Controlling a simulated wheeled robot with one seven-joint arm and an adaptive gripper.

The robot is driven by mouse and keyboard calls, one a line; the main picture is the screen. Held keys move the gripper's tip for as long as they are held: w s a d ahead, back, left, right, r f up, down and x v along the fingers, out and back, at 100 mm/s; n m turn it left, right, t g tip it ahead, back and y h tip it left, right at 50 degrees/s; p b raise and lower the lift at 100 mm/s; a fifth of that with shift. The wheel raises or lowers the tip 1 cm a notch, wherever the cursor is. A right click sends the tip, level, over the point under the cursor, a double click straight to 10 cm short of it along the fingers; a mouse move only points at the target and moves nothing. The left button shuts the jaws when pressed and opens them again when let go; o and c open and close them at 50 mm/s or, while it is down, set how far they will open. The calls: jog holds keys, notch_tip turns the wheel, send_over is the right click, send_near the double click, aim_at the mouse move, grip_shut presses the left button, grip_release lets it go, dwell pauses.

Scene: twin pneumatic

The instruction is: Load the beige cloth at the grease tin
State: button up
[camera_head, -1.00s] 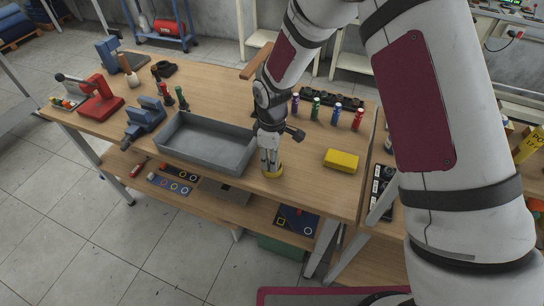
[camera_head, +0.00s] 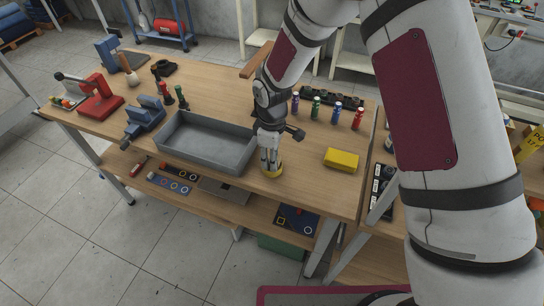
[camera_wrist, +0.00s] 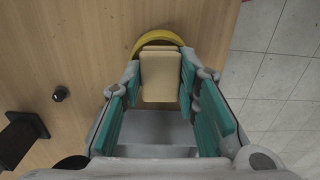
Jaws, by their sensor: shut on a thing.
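My gripper (camera_head: 269,165) points down at the yellow grease tin (camera_head: 272,174), near the front edge of the wooden workbench. In the wrist view, the beige cloth (camera_wrist: 160,76) is a folded pad held between the teal-lined fingers. The tin's curved yellow rim (camera_wrist: 158,36) shows just beyond the cloth. The cloth's lower end is at or inside the tin; whether it touches the grease cannot be told. The tin's inside is hidden by the cloth and the fingers. In the head view, the cloth is too small to make out.
A grey tray (camera_head: 205,143) stands close to the left of my gripper. A yellow block (camera_head: 341,160) lies to the right, with small coloured bottles (camera_head: 337,112) behind it. A blue vise (camera_head: 144,117) and a red press (camera_head: 98,96) stand farther left.

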dwell(0.3)
jog(key=shift+r+p, duration=0.95)
jog(key=shift+r, duration=2.5)
